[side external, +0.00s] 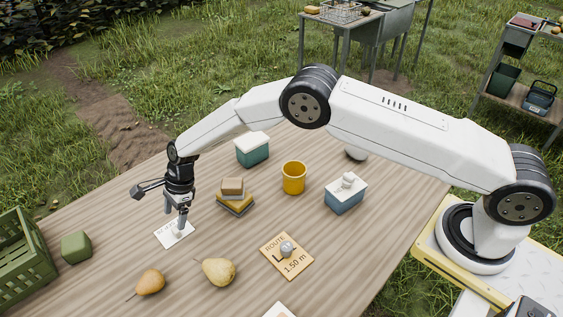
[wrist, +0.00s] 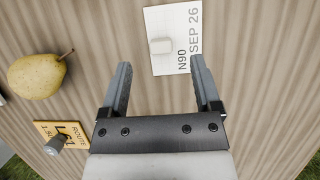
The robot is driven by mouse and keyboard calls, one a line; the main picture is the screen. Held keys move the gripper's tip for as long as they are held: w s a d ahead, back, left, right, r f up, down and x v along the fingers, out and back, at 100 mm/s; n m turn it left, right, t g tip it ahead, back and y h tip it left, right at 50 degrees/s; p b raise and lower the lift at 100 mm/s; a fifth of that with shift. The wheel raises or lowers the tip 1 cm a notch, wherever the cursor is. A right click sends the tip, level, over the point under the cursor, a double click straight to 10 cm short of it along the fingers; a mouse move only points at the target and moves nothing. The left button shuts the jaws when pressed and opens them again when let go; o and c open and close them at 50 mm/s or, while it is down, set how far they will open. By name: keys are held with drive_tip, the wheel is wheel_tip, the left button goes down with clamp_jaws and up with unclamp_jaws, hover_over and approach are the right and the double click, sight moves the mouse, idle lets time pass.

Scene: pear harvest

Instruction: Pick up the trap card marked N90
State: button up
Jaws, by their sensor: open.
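The trap card (wrist: 173,25) is white, printed "N90" and "SEP 26", with a pale raised block (wrist: 161,46) on it. It lies flat on the wooden table; the same card (side external: 168,241) shows at the left in the side view. My gripper (wrist: 160,72) is open and empty, pointing down. Its fingertips are near the card's "N90" end, the right one overlapping the card's corner in the wrist view. In the side view my gripper (side external: 176,217) is over the card and partly hides it. I cannot tell whether the fingertips touch it.
Two pears (side external: 219,271) (side external: 149,282) lie in front. An orange "ROUTE" card (side external: 267,243) carries a metal knob. A green block (side external: 76,246) and green crate (side external: 12,254) are left.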

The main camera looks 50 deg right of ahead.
sight(173, 228)
drive_tip(key=shift+f, duration=0.1)
wheel_tip(173, 228, down, 2)
drive_tip(key=shift+x, duration=1.55)
clamp_jaws()
